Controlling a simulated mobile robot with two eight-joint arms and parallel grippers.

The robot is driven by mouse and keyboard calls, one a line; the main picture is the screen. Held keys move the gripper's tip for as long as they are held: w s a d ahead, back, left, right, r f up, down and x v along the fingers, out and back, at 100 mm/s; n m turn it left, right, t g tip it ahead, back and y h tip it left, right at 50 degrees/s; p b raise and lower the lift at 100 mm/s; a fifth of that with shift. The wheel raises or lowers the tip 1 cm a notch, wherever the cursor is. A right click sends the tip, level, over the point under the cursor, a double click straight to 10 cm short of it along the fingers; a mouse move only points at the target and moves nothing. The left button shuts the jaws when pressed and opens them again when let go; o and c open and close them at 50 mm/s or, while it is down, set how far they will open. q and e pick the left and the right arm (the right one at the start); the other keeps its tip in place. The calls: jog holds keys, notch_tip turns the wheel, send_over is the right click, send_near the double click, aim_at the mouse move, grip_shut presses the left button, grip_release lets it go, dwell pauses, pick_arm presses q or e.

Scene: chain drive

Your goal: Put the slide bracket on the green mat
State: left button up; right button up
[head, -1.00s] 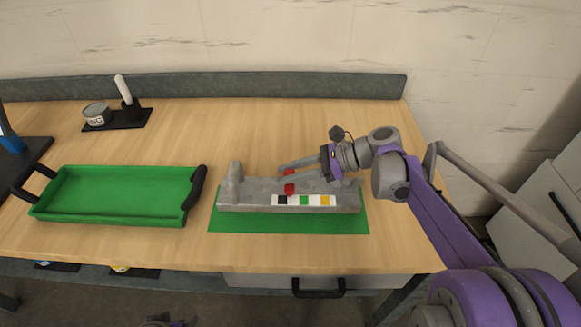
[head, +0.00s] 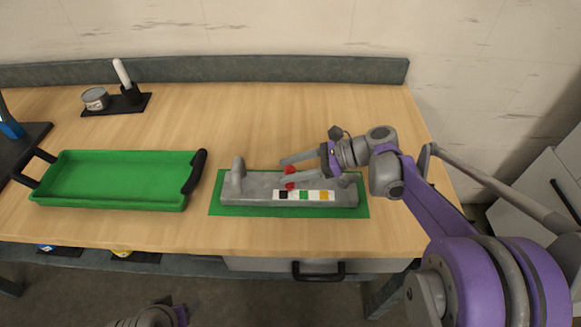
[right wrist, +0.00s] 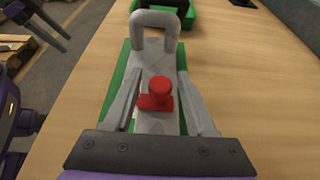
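The grey slide bracket (head: 262,180) lies lengthwise on the green mat (head: 225,211), with an upright loop at its left end and a coloured strip along its front. In the right wrist view the bracket (right wrist: 153,48) has a red knob (right wrist: 157,92) on top. My right gripper (head: 284,172) is open over the bracket, one finger on each side of the red knob, with gaps between. My left gripper (right wrist: 52,25) hangs off the table's front side in the right wrist view, its two fingers apart and empty.
A green tray (head: 120,202) with dark handles lies left of the mat. A tin (head: 95,99) and a white-handled tool (head: 122,75) stand on a dark pad at the back left. The wood between tray and mat is clear.

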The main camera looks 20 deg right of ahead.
jog(key=shift+r, duration=0.15)
jog(key=shift+d+r, duration=0.15)
jog(key=shift+d, duration=0.1)
jog(key=v, duration=1.1)
jog(key=shift+d, duration=0.25)
